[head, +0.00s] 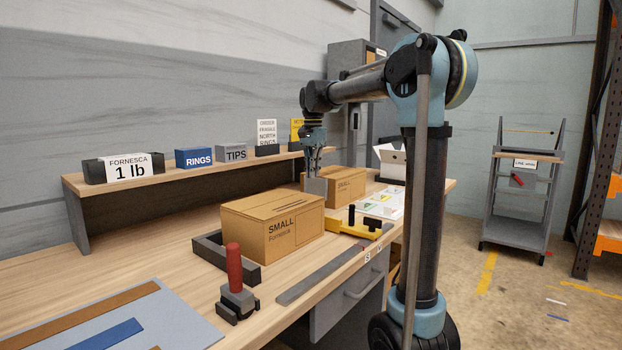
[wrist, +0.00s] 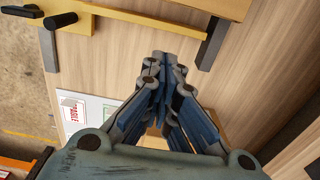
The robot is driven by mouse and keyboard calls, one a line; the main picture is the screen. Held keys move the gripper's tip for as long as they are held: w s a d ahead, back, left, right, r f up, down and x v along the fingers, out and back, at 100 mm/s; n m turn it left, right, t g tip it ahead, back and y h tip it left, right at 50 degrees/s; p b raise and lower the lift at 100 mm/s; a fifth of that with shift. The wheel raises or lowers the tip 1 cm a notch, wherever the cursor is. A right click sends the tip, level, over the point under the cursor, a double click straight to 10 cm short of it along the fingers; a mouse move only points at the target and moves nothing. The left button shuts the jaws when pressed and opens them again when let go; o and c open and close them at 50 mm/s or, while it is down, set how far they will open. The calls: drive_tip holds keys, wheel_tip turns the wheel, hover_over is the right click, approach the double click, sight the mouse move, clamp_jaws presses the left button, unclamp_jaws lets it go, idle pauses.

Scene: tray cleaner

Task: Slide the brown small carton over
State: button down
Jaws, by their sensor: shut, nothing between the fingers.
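Two brown cartons marked SMALL stand on the wooden bench. The nearer, larger-looking one (head: 272,225) sits at the middle; the other (head: 350,187) stands farther back to the right. My gripper (head: 314,172) points down by the left end of the farther carton, past the nearer one; I cannot tell whether it touches. In the wrist view my gripper (wrist: 172,60) has its fingers drawn together with nothing between them. A tan carton edge (wrist: 215,8) shows at the top there. A small patch of brown carton shows behind the fingers, mostly hidden.
A yellow tool with black knobs (head: 355,227) lies by the bench's front edge, also in the wrist view (wrist: 120,15). A dark tray frame (head: 210,248) adjoins the nearer carton. A red-handled tool (head: 236,280) stands in front. A shelf with labelled bins (head: 193,158) runs behind.

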sight(296, 193)
drive_tip(key=f, duration=0.2)
drive_tip(key=s+a+f, duration=0.1)
drive_tip(key=f, duration=0.2)
drive_tip(key=s+f, duration=0.1)
drive_tip(key=f, duration=0.2)
drive_tip(key=shift+a, duration=0.15)
drive_tip(key=shift+s+a, duration=0.4)
drive_tip(key=shift+s, duration=0.2)
drive_tip(key=shift+s+a, duration=0.9)
drive_tip(key=shift+s, duration=0.2)
drive_tip(key=shift+s+a, duration=0.85)
drive_tip(key=shift+s, duration=0.25)
drive_tip(key=shift+w+d, duration=0.1)
